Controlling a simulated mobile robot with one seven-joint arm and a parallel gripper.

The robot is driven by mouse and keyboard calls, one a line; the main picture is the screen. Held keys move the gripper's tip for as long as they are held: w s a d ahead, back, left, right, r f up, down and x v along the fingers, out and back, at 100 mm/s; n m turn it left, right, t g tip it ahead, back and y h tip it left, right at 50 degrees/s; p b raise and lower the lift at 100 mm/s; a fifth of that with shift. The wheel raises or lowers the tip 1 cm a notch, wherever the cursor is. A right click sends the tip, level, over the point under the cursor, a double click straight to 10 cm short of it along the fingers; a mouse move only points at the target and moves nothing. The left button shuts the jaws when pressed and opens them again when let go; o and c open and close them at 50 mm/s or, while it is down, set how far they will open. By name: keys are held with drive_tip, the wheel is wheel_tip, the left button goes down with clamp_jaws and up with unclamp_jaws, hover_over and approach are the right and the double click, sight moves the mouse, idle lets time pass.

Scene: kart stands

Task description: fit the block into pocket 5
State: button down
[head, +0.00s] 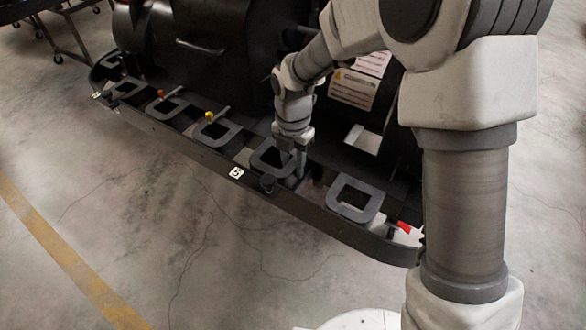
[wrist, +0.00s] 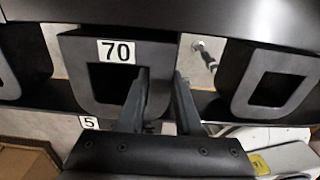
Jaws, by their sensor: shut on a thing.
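A dark D-shaped block (wrist: 78,80) with a white "70" label is in the middle of the wrist view. In the head view the block (head: 262,160) is at the front rail, beside the "5" tag. My gripper (wrist: 161,82) is shut on the block's right wall, with one finger in its opening and one outside. In the head view my gripper (head: 300,160) points down at the block's right side. The pocket 5 tag (head: 237,173) is on the rail, and it also shows in the wrist view (wrist: 89,122). I cannot tell whether the block is seated; the pocket's inside is hidden.
Similar D-shaped pieces stand along the rail, one to the right (head: 352,200) and several to the left, including one near a yellow knob (head: 209,115). A dark machine body (head: 205,70) rises behind the rail. The concrete floor (head: 130,220) in front is clear.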

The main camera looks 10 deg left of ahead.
drive_tip(key=shift+f, duration=0.6)
drive_tip(key=shift+f, duration=0.15)
drive_tip(key=c, duration=0.6)
unclamp_jaws()
